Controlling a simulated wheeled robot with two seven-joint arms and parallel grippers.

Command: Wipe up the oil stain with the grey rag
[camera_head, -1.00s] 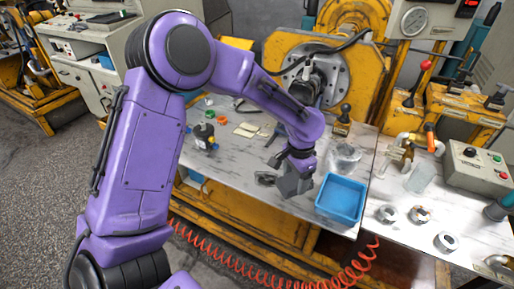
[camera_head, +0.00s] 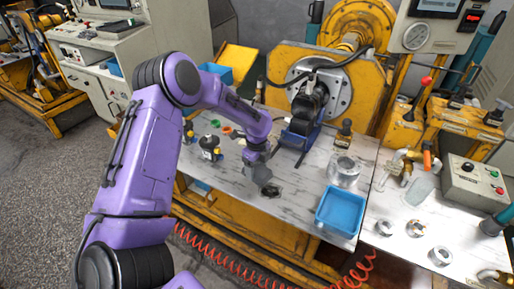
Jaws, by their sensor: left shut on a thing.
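My left gripper (camera_head: 257,158) points down over the front middle of the marbled worktop. It is shut on the grey rag (camera_head: 262,175), which hangs below the fingers at or just above the surface. I cannot tell whether the rag touches the worktop. The dark oil stain (camera_head: 270,191) shows on the worktop just in front of and to the right of the rag. Part of the stain may be hidden by the rag. My right gripper is not in view.
A blue tray (camera_head: 341,211) stands right of the stain, with a clear glass container (camera_head: 344,170) behind it. A small black-topped bottle (camera_head: 209,148) stands left of my gripper. A blue-based device (camera_head: 300,137) stands behind. Metal rings (camera_head: 416,228) lie at the right.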

